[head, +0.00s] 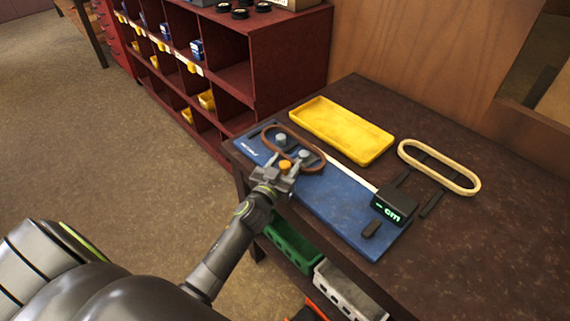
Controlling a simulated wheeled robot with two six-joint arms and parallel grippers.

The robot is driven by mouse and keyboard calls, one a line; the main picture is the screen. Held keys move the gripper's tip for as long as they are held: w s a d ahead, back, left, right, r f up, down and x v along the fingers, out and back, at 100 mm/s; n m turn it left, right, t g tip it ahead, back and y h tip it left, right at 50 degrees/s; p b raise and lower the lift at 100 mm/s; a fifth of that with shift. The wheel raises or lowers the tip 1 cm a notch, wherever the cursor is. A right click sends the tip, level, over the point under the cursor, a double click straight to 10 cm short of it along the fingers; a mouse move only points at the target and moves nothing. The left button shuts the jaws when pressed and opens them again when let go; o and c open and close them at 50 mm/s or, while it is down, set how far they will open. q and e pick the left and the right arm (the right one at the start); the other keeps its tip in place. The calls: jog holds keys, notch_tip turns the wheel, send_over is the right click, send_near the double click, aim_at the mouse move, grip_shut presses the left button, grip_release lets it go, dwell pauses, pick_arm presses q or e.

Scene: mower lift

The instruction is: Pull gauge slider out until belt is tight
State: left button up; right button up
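The gauge is a blue board (335,205) lying on the dark bench, with a black display box (392,204) at its right end showing a dash and "cm" in green. A brown belt (318,153) loops around grey pegs (304,154) near the board's left end. An orange knob (285,165), seemingly on the slider, sits by the front run of the belt. My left gripper (279,172) is right at this knob, above the board's front edge. Its fingers are small and partly overlap the knob, so their grip is unclear. My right gripper is out of view.
A yellow tray (378,152) lies behind the board. A cream belt (470,188) lies on the bench to the right. A green bin (291,247) and a grey bin (340,290) sit below the bench front. Red shelving (285,60) stands at the back left.

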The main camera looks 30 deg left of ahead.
pick_arm(q)
grip_shut()
jog(key=shift+s+d, duration=0.35)
jog(key=shift+d, duration=0.6)
jog(key=shift+s+d, duration=0.3)
jog(key=shift+d, duration=0.65)
jog(key=shift+s+d, duration=0.35)
jog(key=shift+d, duration=0.6)
jog(key=shift+o, duration=0.3)
grip_release()
jog(key=s+p, duration=0.4)
jog(key=s, duration=1.3)
jog(key=shift+s+d, duration=0.2)
jog(key=shift+d, duration=0.25)
